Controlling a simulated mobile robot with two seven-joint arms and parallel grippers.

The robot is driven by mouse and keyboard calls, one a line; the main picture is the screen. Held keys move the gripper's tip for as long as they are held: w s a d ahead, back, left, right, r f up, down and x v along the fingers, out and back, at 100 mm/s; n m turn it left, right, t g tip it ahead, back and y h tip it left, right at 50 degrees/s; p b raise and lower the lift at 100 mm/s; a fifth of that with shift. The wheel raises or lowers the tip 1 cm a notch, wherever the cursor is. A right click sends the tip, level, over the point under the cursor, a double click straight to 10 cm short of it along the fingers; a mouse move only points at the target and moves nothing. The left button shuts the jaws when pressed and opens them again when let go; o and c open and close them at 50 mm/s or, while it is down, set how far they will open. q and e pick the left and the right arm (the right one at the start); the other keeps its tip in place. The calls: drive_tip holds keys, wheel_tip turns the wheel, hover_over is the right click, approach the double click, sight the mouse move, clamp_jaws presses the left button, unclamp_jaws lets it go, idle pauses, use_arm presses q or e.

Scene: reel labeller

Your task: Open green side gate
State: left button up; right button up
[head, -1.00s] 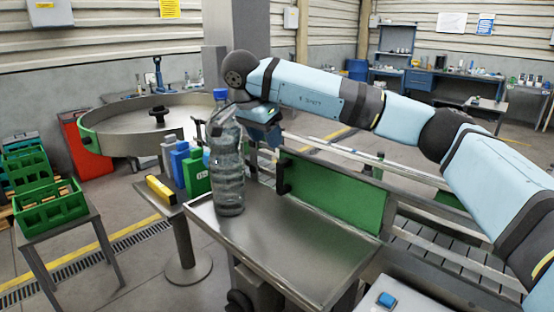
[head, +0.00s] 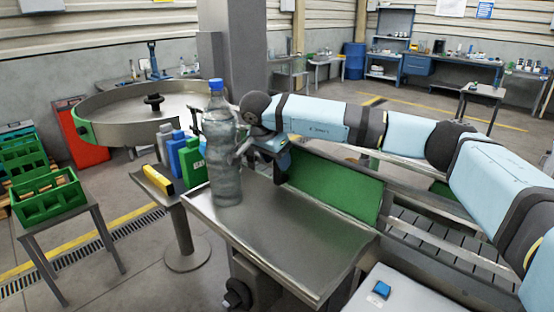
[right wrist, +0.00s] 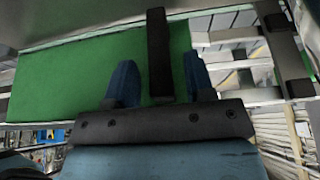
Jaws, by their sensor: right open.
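The green side gate (head: 335,195) stands upright along the far edge of the steel table, beside the conveyor. It fills the left of the right wrist view (right wrist: 60,75). Its black handle (right wrist: 158,50) is a bar at the panel's end. My right gripper (right wrist: 161,82) is open, with one blue finger on each side of the handle bar. I cannot tell whether either finger touches it. My left gripper is not in view.
A clear bottle with a blue cap (head: 226,160) stands on the steel table (head: 285,235), close to my right gripper. Several coloured bottles (head: 192,160) stand on a small stand to the left. A round turntable (head: 120,105) lies behind. The table's front is clear.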

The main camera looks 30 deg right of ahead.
drive_tip(key=shift+d+f, duration=0.25)
drive_tip(key=shift+f, duration=0.25)
clamp_jaws()
